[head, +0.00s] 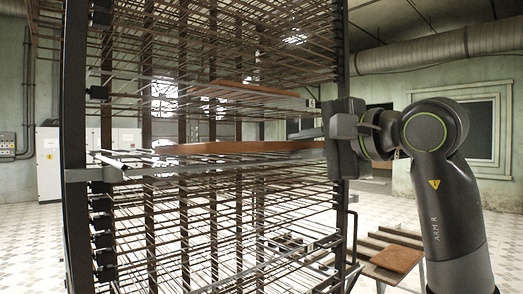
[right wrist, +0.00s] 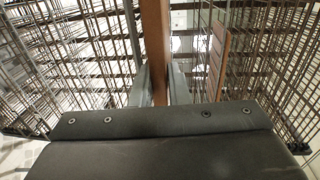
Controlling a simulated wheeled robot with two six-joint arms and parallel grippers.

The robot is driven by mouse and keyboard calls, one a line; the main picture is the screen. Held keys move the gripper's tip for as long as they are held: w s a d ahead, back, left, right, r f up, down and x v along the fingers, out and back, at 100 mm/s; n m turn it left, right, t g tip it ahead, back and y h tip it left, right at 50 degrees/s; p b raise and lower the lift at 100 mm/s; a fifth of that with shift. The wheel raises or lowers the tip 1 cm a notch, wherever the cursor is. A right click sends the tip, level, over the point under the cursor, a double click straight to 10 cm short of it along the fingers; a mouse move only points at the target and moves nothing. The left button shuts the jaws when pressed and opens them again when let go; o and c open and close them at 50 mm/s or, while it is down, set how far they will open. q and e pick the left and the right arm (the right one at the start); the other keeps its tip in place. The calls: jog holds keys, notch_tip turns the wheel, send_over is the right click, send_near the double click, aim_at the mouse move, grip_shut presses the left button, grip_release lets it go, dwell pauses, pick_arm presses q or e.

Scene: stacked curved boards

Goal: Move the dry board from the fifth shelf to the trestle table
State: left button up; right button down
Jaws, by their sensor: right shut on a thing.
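A long brown curved board (head: 235,147) lies level in the rack, at about the height of my right gripper. A second brown board (head: 255,90) sits on a shelf above it. My right gripper (head: 305,133) is at the rack's right side. In the right wrist view its two fingers (right wrist: 159,88) are shut on the edge of a brown board (right wrist: 155,40), and the other board (right wrist: 218,60) is to the right, apart from them. The trestle table (head: 375,243) stands low at the right, partly behind the rack and my arm. My left gripper is not in view.
The tall wire-shelf rack (head: 73,230) fills the middle, with dark posts and many thin rods close around the boards. Another brown board (head: 397,258) lies on the table. Tiled floor is open at far left and right. Dark bars (head: 300,250) stick out low at the rack's right.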

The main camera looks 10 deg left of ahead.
jog(key=shift+r+p, duration=1.45)
jog(key=shift+r, duration=1.15)
